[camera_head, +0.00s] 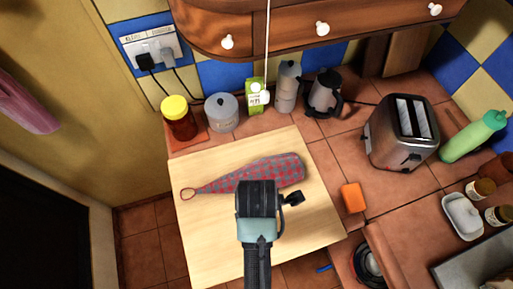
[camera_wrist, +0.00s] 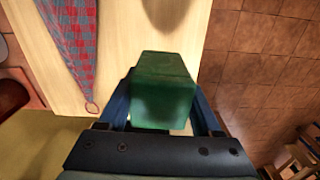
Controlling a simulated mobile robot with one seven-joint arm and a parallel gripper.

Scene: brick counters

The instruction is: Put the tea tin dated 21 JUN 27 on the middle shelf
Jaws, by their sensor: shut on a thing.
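My gripper (camera_wrist: 160,118) is shut on a green box-shaped tin (camera_wrist: 162,85) in the wrist view. The tin sits between the two blue fingers, above the floor and the edge of a pale wooden tabletop. No date can be read on its visible faces. In the head view my gripper (camera_head: 259,200) is over the pale wooden tabletop (camera_head: 205,245), and the tin is hidden beneath it. No middle shelf can be made out in either view.
A checked cloth item (camera_head: 225,181) lies on the tabletop. Behind stand a yellow-lidded jar (camera_head: 178,118), a grey pot (camera_head: 221,113), a green carton (camera_head: 255,96) and a kettle (camera_head: 323,93). A toaster (camera_head: 400,133) stands right. A wooden cabinet (camera_head: 290,22) overhangs the back.

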